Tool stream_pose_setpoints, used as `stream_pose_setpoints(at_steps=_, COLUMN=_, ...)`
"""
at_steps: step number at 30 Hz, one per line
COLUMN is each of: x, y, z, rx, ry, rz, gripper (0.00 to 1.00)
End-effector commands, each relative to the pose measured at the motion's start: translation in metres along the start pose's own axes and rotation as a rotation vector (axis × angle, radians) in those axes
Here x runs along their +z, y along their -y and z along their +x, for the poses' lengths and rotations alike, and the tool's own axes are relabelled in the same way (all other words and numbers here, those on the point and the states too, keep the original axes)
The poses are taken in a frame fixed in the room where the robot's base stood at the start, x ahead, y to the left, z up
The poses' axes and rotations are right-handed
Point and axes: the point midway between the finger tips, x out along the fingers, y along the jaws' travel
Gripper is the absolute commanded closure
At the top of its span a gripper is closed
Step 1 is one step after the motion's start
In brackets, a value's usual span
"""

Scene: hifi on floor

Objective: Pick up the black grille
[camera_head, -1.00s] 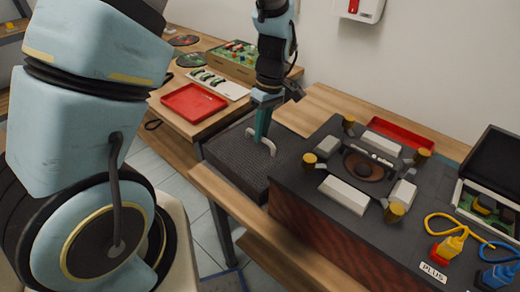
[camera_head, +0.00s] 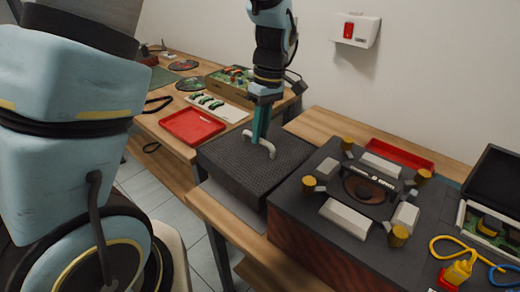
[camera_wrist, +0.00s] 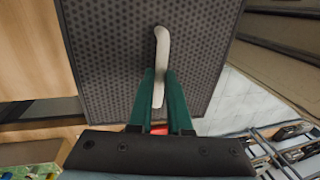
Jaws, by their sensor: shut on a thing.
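The black grille (camera_head: 235,165) is a dark square panel with a perforated face and a pale arched handle (camera_head: 270,149). In the head view it is left of the dark speaker-like box, by the bench's left end. My gripper (camera_head: 260,139) points down at it, with its teal fingers shut on the handle. In the wrist view the grille (camera_wrist: 100,60) fills the upper middle, and the handle (camera_wrist: 161,45) runs between the fingers of my gripper (camera_wrist: 160,82). The grille looks roughly level; its underside is hidden.
The box (camera_head: 300,235) with yellow knobs stands close on the right. A red tray (camera_head: 192,126) lies on the other table behind left. A red tray (camera_head: 400,152) is behind the box. A yellow-cabled plug (camera_head: 458,271) lies at right. Tiled floor shows between the tables.

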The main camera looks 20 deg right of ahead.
Motion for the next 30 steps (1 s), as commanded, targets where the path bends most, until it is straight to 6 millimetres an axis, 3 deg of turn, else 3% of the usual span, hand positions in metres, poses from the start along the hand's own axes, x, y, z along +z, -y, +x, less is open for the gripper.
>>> stream_pose_setpoints(at_steps=6, x=0.0, y=0.008, z=-0.045, rx=0.006, ry=-0.001, rz=-0.001, gripper=1.0)
stream_pose_setpoints(at_steps=15, x=-0.001, y=0.017, z=-0.091, rx=0.003, ry=-0.001, rz=0.0, gripper=1.0)
stream_pose_setpoints(at_steps=21, x=0.0, y=0.021, z=-0.105, rx=0.001, ry=0.0, rz=0.0, gripper=1.0)
stream_pose_setpoints(at_steps=30, x=0.0, y=0.021, z=-0.108, rx=0.0, ry=0.0, rz=0.0, gripper=1.0)
